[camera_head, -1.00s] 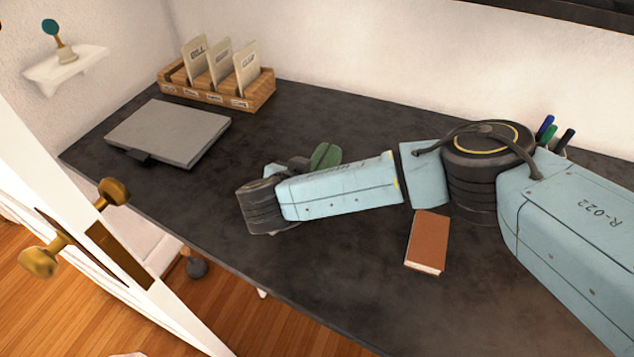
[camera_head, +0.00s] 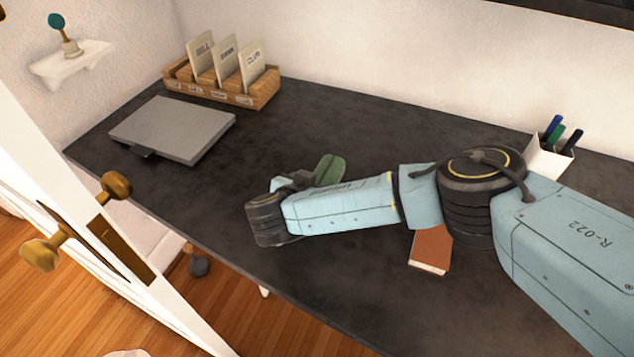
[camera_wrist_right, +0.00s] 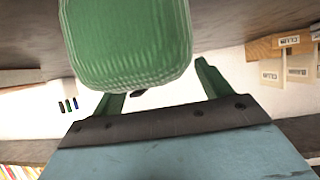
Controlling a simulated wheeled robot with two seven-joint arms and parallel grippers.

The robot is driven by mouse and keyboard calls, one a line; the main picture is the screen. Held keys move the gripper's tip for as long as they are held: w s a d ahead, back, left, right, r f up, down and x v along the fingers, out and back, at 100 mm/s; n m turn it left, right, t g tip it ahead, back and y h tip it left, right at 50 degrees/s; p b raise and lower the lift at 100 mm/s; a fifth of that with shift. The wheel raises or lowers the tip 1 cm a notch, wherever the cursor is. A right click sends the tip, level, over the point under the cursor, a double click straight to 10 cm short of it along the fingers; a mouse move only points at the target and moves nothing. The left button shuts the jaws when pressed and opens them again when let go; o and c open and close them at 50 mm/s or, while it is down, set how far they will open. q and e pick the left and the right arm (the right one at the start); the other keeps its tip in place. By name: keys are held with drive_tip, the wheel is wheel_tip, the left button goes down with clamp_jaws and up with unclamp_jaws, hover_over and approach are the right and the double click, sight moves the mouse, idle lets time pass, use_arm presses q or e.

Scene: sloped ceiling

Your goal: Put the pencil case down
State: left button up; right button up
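The green pencil case (camera_head: 329,170) is in my right gripper (camera_head: 302,180), over the middle of the dark desk (camera_head: 300,120). In the right wrist view the ribbed, rounded pencil case (camera_wrist_right: 128,40) fills the top middle. The fingers come up on both sides of it, and the case hides part of the left one. The gripper is shut on the case. My wrist and forearm hide part of the case's lower end in the head view. I cannot tell whether the case touches the desk. My left gripper is not in view.
A grey laptop (camera_head: 172,130) lies on the left, with a wooden card rack (camera_head: 225,90) behind it. A brown book (camera_head: 430,252) lies partly under my forearm. A white pen cup (camera_head: 545,158) stands at the back right. The desk behind the case is clear.

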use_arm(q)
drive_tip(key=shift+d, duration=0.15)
use_arm(e)
drive_tip(key=shift+r, duration=0.25)
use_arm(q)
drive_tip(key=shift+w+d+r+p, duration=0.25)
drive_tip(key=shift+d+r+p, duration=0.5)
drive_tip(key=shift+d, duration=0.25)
use_arm(e)
drive_tip(key=v, duration=1.2)
